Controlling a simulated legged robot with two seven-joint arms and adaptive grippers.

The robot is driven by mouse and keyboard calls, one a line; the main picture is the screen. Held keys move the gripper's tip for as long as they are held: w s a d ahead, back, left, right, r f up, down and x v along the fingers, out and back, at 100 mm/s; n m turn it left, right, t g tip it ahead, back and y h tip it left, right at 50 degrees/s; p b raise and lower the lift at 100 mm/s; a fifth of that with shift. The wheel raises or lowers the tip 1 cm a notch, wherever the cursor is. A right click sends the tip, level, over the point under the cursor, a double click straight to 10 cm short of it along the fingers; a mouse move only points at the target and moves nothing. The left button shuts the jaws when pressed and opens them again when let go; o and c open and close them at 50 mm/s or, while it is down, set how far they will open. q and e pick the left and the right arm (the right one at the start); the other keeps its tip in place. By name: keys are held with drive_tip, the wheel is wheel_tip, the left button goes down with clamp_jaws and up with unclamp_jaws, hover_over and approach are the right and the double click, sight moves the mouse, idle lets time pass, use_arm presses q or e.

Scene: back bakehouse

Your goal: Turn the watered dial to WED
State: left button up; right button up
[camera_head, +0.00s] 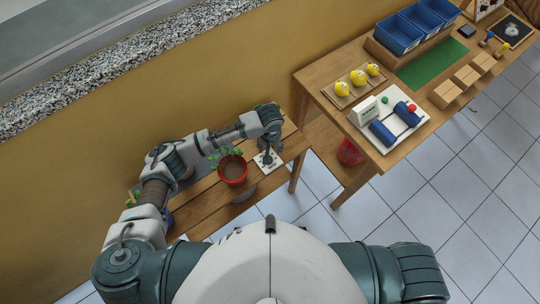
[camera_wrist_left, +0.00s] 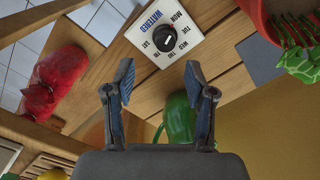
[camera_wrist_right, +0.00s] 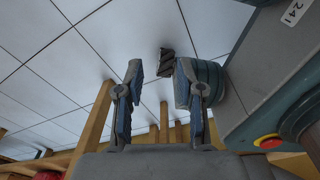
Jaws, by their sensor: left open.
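The watered dial is a black round knob (camera_wrist_left: 166,48) on a white card (camera_wrist_left: 150,28) lettered WATERED with day names around it. The card (camera_head: 267,160) lies on the wooden bench, right of the potted plant. The knob carries a short white mark; I cannot tell surely which day it points to. My left gripper (camera_head: 268,146) is over the card. In the left wrist view my left gripper (camera_wrist_left: 159,80) is open, its fingers apart and empty, with the knob beyond the fingertips. My right gripper (camera_wrist_right: 160,78) is open and empty above the tiled floor.
A red pot (camera_head: 232,172) with a green plant stands close left of the card. A green object (camera_wrist_left: 178,120) shows near the left fingers. A red object (camera_wrist_left: 60,78) is beyond the bench. The right table (camera_head: 320,88) holds blue bins (camera_head: 398,34) and lemons (camera_head: 342,89).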

use_arm(q)
drive_tip(key=f, duration=0.4)
drive_tip(key=a+f, duration=0.1)
drive_tip(key=f, duration=0.1)
drive_tip(key=shift+s+b, duration=0.15)
drive_tip(key=shift+b, duration=0.2)
drive_tip(key=shift+a+f, duration=0.25)
drive_tip(key=shift+f, duration=0.25)
drive_tip(key=shift+d, duration=0.65)
drive_tip(key=c, duration=0.8)
clamp_jaws()
drive_tip(key=shift+a, duration=0.35)
use_arm(e)
drive_tip(key=w, duration=0.1)
drive_tip(key=w+a, duration=0.1)
drive_tip(key=w, duration=0.1)
drive_tip(key=w+a, duration=0.1)
drive_tip(key=shift+w+r, duration=0.25)
drive_tip(key=shift+r, duration=0.05)
